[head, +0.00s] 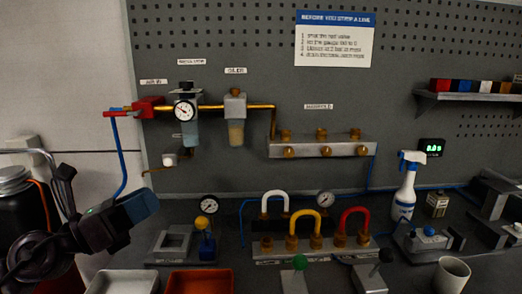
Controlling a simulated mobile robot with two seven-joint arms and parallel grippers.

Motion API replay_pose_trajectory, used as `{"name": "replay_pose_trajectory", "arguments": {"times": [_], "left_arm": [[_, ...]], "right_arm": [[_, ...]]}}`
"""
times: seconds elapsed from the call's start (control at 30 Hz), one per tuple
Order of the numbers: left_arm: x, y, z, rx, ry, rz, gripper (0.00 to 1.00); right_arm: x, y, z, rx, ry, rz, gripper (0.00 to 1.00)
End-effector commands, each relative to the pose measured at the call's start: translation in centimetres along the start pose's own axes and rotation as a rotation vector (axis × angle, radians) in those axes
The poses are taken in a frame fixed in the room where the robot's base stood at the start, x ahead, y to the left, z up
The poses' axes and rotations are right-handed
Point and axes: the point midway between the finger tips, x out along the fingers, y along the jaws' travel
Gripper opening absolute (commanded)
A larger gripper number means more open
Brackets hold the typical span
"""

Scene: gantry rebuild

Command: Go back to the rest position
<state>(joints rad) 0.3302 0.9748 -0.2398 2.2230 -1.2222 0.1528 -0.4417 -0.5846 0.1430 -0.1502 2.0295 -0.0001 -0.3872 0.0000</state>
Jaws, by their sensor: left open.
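My left gripper (140,206) is at the left of the head view, with its dark arm coming in from the lower left. It is a dark gripper with a blue part at its tip. It is open, and I see nothing held in it. It is in front of the grey pegboard, above the red and white trays. My right gripper is not in the head view.
A dark jar (18,205) stands close left of my left arm. A white tray (122,283) and a red tray (199,282) lie below. Right of them are a manifold block (315,246) with coloured hoses, a spray bottle (404,190) and a white cup (452,275).

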Motion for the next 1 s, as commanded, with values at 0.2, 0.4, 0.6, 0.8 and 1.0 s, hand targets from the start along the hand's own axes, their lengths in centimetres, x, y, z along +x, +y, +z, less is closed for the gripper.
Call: {"name": "replay_pose_trajectory", "arguments": {"times": [0.2, 0.4, 0.6, 0.8, 1.0], "left_arm": [[-4.4, 2.5, -2.0, -0.558, -0.392, 0.203, 0.42], [-10.9, 5.8, -6.6, -1.031, -0.737, 0.482, 0.42], [-18.5, 6.7, -14.4, -1.447, -1.061, 0.835, 0.42], [-25.3, 3.5, -22.9, -1.778, -1.339, 1.222, 0.42], [-28.6, -0.5, -27.8, -1.947, -1.488, 1.492, 0.42]], "right_arm": [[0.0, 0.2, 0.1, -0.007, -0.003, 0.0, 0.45], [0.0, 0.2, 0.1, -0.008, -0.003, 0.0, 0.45], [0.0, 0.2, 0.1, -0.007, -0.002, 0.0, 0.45], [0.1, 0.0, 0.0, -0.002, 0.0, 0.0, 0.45], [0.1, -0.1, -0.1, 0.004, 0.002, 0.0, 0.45]]}}
